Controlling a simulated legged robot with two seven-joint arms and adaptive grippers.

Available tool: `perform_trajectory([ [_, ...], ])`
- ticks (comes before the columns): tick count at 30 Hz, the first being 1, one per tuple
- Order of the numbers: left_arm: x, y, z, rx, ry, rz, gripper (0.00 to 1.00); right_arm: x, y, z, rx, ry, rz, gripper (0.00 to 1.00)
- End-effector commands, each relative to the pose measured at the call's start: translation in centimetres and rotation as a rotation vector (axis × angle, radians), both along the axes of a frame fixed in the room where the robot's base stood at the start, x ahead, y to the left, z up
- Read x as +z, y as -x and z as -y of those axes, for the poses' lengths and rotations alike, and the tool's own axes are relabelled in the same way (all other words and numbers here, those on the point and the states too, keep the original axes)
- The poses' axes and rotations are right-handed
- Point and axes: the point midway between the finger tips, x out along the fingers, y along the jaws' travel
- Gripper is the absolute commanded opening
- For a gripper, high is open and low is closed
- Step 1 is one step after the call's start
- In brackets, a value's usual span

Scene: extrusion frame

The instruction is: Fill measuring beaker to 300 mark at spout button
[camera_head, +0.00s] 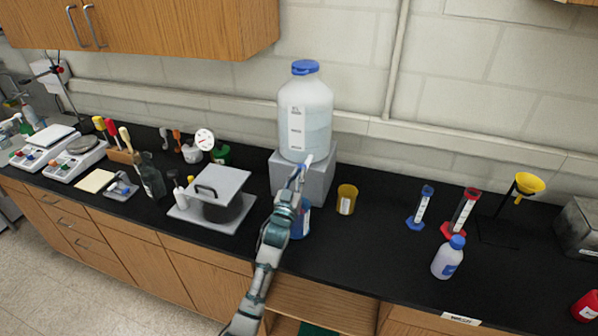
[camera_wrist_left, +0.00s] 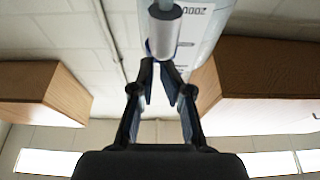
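A large translucent jug (camera_head: 305,115) with a blue cap stands on a grey block (camera_head: 318,181), with liquid inside. A pale cylindrical spout part (camera_wrist_left: 165,32) shows in the wrist view, in front of the jug (camera_wrist_left: 200,28). My left gripper (camera_head: 298,176) is at the spout, low on the jug's front. In the wrist view its fingertips (camera_wrist_left: 156,62) are close together just below the spout part; I cannot tell whether they touch it. A blue beaker (camera_head: 302,222) stands below, partly hidden by my left arm; its fill level cannot be read. My right gripper is not in view.
A yellow beaker (camera_head: 346,199) stands right of the block. Further right are blue (camera_head: 421,207) and red (camera_head: 461,213) graduated cylinders and a blue-capped bottle (camera_head: 448,257). A lidded grey apparatus (camera_head: 217,196) is left of my arm. The black counter's front right is mostly clear.

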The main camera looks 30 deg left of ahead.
Motion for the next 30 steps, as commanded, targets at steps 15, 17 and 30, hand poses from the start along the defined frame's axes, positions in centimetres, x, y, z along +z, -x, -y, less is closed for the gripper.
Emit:
perform_trajectory([
  [15,-0.2,-0.1,0.0,-0.002,0.004,-0.004,0.0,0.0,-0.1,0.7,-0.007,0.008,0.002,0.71],
  [17,-0.2,-0.1,0.0,-0.002,0.004,-0.004,0.0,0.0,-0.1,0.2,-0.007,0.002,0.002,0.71],
  [30,-0.2,-0.1,0.2,-0.004,0.004,-0.005,0.0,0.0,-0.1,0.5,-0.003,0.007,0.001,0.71],
])
